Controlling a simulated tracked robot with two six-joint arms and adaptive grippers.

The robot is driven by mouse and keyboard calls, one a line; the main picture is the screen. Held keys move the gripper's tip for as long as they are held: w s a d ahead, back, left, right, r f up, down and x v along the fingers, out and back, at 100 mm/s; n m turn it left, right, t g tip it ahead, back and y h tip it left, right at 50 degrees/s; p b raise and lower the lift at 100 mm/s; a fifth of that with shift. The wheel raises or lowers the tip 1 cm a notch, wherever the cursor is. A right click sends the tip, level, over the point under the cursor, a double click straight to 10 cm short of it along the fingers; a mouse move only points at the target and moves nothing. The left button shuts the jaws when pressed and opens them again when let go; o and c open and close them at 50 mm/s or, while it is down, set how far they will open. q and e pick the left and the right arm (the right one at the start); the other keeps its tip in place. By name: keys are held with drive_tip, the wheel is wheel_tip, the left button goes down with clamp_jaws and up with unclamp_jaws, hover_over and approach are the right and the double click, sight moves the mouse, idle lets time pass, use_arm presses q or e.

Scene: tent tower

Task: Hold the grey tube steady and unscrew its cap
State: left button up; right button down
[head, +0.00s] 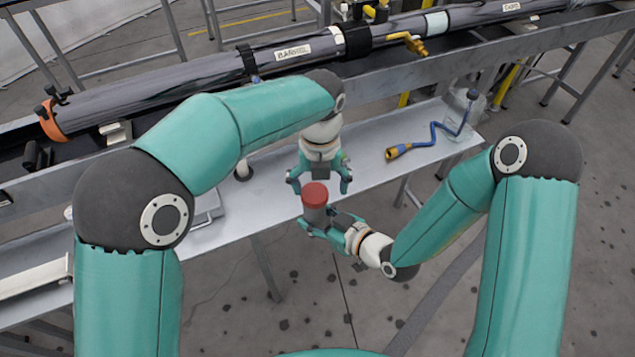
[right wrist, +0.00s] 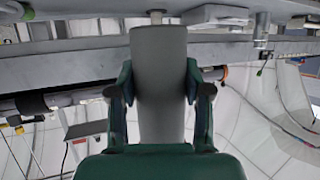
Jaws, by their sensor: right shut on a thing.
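The grey tube (head: 316,215) stands about upright with its red cap (head: 314,193) on top, in front of the bench edge in the head view. My right gripper (head: 317,226) is shut on the tube's body from the lower right. In the right wrist view the tube (right wrist: 158,85) fills the middle, with a finger on each side; the red cap does not show there. My left gripper (head: 320,183) points down above the cap, its fingers spread wide to left and right. It holds nothing; whether a finger touches the cap, I cannot tell.
A metal bench (head: 270,190) runs behind the tube. On it lie a blue cable with a yellow connector (head: 398,152) and a clear container (head: 462,112). A long dark tube labelled "BARREL" (head: 295,52) lies on a rail behind. The floor in front is clear.

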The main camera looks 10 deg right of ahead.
use_arm(q)
drive_tip(key=shift+s+d+f, duration=0.15)
drive_tip(key=shift+f, duration=0.1)
clamp_jaws()
drive_tip(key=n, duration=0.4)
drive_tip(key=shift+a+n, duration=0.35)
drive_tip(key=shift+n, duration=0.05)
drive_tip(key=n, duration=0.6)
drive_tip(key=shift+s+a+r+t, duration=0.1)
drive_tip(key=shift+s+a+t, duration=0.2)
drive_tip(key=shift+t, duration=0.1)
drive_tip(key=n, duration=0.5)
drive_tip(key=shift+s+a+n+y, duration=0.1)
drive_tip(key=shift+s+n+y, duration=0.2)
drive_tip(key=shift+n+y, duration=0.1)
drive_tip(key=n, duration=0.4)
drive_tip(key=shift+s+n, duration=0.25)
drive_tip(key=shift+n, duration=0.15)
